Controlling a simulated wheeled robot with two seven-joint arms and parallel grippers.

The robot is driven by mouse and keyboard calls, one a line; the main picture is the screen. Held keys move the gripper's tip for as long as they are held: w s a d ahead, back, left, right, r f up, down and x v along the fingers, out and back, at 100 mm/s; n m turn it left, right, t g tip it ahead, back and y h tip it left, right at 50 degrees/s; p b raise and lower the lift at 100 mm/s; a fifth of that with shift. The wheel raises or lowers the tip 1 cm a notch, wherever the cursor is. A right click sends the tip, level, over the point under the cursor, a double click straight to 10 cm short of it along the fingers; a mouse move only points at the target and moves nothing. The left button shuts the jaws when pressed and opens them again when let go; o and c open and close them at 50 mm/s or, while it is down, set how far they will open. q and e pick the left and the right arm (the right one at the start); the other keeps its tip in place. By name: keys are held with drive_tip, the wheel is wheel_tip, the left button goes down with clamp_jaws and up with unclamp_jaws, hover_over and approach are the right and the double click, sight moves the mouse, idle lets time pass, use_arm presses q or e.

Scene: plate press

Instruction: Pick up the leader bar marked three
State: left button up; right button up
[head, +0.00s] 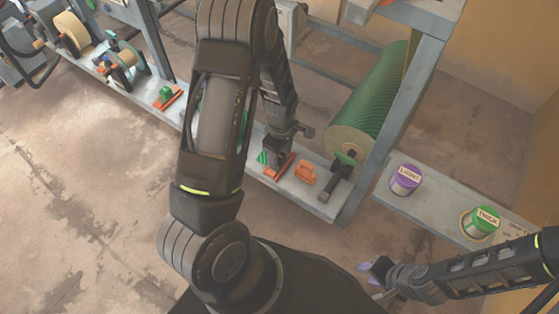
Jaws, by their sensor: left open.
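My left gripper (288,140) is open and hangs just above the grey shelf of the press. Below it lies a red-orange bar (279,167) with a green striped piece (262,157) at its left; I cannot tell whether the gripper touches the bar. Another red-orange bar with a green block (166,92) lies further left on the shelf. No number is readable on either bar, so I cannot tell which is marked three. My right gripper (372,268) is at the lower right, away from the bars; its jaw state is unclear.
An orange block (305,174) sits right of the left gripper. A large green roll (370,105) stands behind it. A purple tin marked LIGHT (405,180) and a green tin marked THICK (482,221) stand on a side shelf. My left arm hides part of the front shelf.

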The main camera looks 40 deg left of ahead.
use_arm(q)
drive_tip(key=shift+c, duration=0.2)
clamp_jaws()
idle(0.6)
